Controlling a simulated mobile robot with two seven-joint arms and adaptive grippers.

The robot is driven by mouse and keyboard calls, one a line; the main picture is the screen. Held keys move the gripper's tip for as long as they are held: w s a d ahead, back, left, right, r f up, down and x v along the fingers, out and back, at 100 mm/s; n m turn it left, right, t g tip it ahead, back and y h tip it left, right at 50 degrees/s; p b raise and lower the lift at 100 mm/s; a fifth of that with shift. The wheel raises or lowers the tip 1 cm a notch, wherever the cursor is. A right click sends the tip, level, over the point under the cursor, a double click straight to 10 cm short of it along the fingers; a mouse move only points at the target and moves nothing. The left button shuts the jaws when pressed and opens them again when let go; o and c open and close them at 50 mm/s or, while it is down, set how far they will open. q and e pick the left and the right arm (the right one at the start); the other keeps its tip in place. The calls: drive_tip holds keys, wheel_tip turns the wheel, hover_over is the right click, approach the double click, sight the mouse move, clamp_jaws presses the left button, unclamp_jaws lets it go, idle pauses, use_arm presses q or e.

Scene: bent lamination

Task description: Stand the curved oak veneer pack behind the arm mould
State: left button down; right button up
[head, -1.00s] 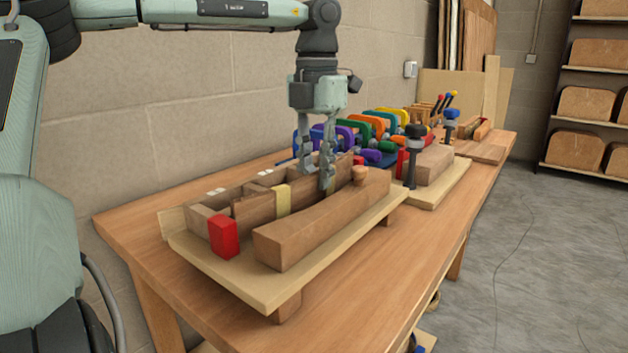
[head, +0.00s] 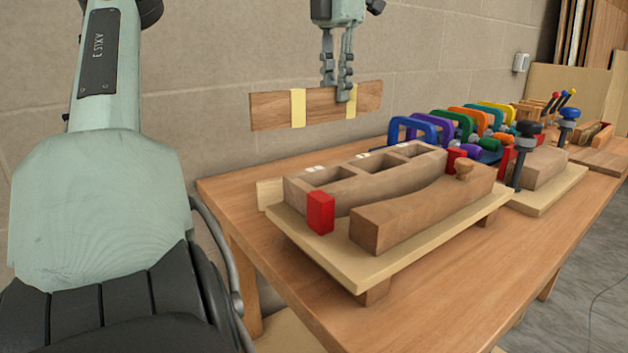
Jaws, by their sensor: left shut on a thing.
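The curved oak veneer pack (head: 272,109) is a brown wooden strip with pale yellow bands. My left gripper (head: 338,90) is shut on it, one finger in front of the pack. The pack hangs in the air above and behind the arm mould, lengthwise across the picture. The arm mould on its pale board has a back half with open square pockets (head: 360,186) and a solid curved front half (head: 420,212) with a round knob. A gap runs between the halves. My right gripper is not in view.
A red block (head: 320,212) stands at the mould's near left end. Several coloured clamps (head: 415,128) stand behind the mould to the right. Another mould (head: 540,168) with upright clamps lies further right. The bench's left end (head: 235,190) is bare, with the block wall behind.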

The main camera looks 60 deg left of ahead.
use_arm(q)
drive_tip(key=s+a+f, duration=0.5)
drive_tip(key=s+a, duration=0.4)
drive_tip(key=a, duration=0.3)
drive_tip(key=w+f+p, duration=0.1)
drive_tip(key=w+f, duration=0.4)
drive_tip(key=w+f+p, duration=0.1)
drive_tip(key=w+f, duration=0.5)
drive_tip(key=shift+w+d+f+p, duration=0.1)
drive_tip(key=shift+w+f+p, duration=0.05)
drive_tip(key=shift+w+p, duration=0.15)
drive_tip(key=shift+f, duration=0.2)
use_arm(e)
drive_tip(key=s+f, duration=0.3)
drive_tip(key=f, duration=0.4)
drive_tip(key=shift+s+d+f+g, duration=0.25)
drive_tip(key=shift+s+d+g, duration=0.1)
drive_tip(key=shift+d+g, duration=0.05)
use_arm(q)
drive_tip(key=shift+f, duration=0.15)
drive_tip(key=c, duration=1.3)
unclamp_jaws()
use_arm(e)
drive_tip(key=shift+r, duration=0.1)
